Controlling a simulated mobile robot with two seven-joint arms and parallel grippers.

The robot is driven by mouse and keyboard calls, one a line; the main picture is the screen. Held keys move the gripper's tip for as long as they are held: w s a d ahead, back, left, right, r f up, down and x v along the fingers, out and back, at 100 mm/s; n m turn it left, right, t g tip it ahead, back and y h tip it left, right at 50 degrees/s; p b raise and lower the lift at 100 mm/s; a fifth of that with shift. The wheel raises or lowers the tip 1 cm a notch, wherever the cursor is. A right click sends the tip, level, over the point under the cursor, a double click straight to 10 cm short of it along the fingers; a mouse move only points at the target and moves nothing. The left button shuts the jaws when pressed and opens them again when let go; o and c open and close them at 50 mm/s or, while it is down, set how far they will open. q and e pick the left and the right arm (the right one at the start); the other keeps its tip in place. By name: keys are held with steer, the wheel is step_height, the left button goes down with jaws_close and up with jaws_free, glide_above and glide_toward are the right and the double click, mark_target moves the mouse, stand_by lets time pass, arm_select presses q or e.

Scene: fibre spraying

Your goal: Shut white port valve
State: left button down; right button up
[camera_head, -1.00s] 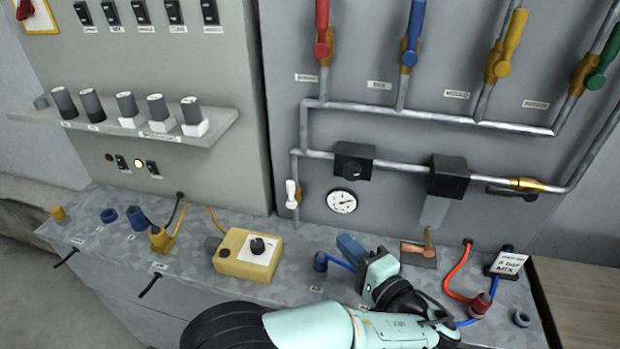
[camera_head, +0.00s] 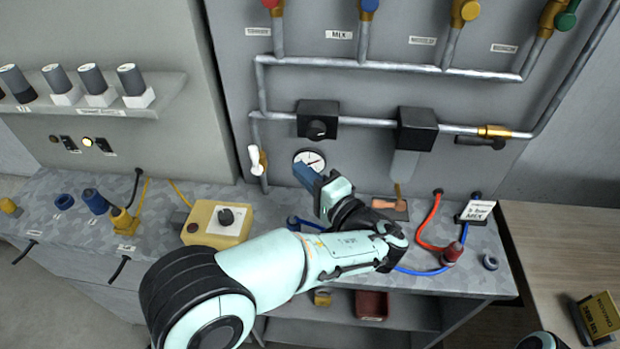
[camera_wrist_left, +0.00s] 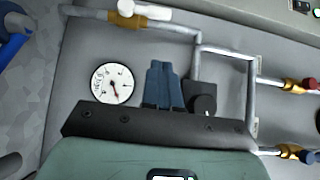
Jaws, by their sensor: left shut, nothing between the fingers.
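The white port valve has a white handle (camera_head: 254,158) on a brass body at the lower left of the pipework. The handle lies roughly along its upright pipe. In the left wrist view the white handle (camera_wrist_left: 148,13) shows at the top edge. My left gripper (camera_head: 303,172) has its blue fingers shut and empty. They point at the panel just below and in front of the round gauge (camera_head: 311,157), to the right of the white handle and apart from it. The wrist view shows the fingertips (camera_wrist_left: 162,66) between gauge and black knob. My right gripper is out of view.
A black knob box (camera_head: 318,120) and a larger black box (camera_head: 416,129) sit on the pipe right of the valve. A yellow control box (camera_head: 216,224) stands on the bench below. Red and blue hoses cross the bench at right. The panel left of the valve is clear.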

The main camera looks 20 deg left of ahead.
mark_target(254, 150)
arm_select(q)
steer(key=w+a, duration=0.1)
steer(key=a, duration=0.7)
steer(key=shift+w+a, duration=0.15)
steer(key=shift+w, duration=0.25)
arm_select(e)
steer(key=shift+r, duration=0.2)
